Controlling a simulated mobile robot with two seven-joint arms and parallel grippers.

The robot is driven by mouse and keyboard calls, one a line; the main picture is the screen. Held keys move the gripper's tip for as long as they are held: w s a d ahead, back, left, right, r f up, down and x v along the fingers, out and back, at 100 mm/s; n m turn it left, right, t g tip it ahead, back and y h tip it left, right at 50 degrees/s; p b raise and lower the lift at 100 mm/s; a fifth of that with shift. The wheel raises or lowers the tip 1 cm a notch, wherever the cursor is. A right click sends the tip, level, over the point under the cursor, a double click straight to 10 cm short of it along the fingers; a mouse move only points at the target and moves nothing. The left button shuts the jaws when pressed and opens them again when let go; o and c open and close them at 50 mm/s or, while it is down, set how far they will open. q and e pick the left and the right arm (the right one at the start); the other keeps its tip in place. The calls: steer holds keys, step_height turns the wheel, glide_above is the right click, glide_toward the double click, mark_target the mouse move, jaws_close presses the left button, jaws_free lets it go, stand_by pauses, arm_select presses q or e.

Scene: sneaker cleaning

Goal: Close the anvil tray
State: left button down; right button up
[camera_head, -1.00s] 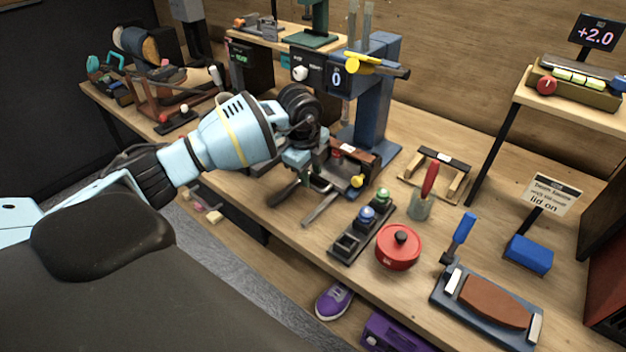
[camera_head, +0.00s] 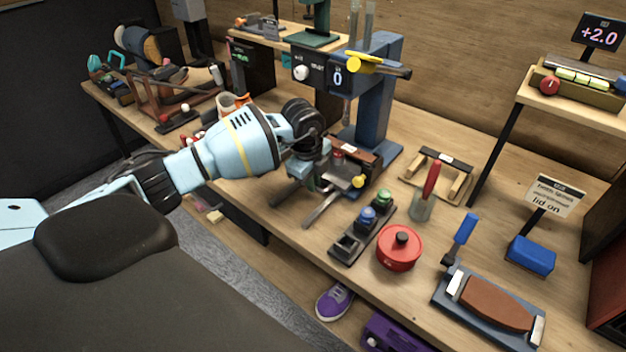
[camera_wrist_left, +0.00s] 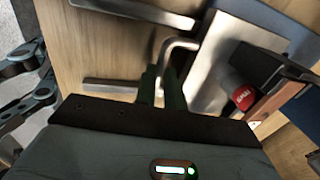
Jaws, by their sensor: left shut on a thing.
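The blue press (camera_head: 372,95) stands at the back middle of the bench. Its anvil tray (camera_head: 345,172) is low at its front, a grey metal plate beside a brown block with a red knob and a yellow knob. Two metal rails (camera_head: 322,212) stick out of it towards the bench's front. My left gripper (camera_head: 312,165) is at the tray's front left. In the left wrist view the dark green fingers (camera_wrist_left: 165,88) are shut around the bent metal handle (camera_wrist_left: 172,50), against the pale tray plate (camera_wrist_left: 235,55). The fingertips are mostly hidden in the head view. My right gripper is not in view.
A red knob (camera_wrist_left: 243,97) and brown block are close to the gripper's right in the wrist view. A holder with blue and green knobs (camera_head: 362,232), a red lidded pot (camera_head: 399,248) and a cup with a red-handled tool (camera_head: 422,205) stand to the right.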

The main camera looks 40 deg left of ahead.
arm_select(q)
steer(key=shift+w+d, duration=0.1)
steer(key=shift+w, duration=1.1)
steer(key=shift+r, duration=0.1)
steer(key=c, duration=1.5)
jaws_free()
steer(key=shift+w, duration=0.15)
steer(key=r, duration=0.2)
steer(key=s+r, duration=0.1)
steer(key=r, duration=0.4)
steer(key=shift+s+r, duration=0.25)
steer(key=shift+r, duration=0.05)
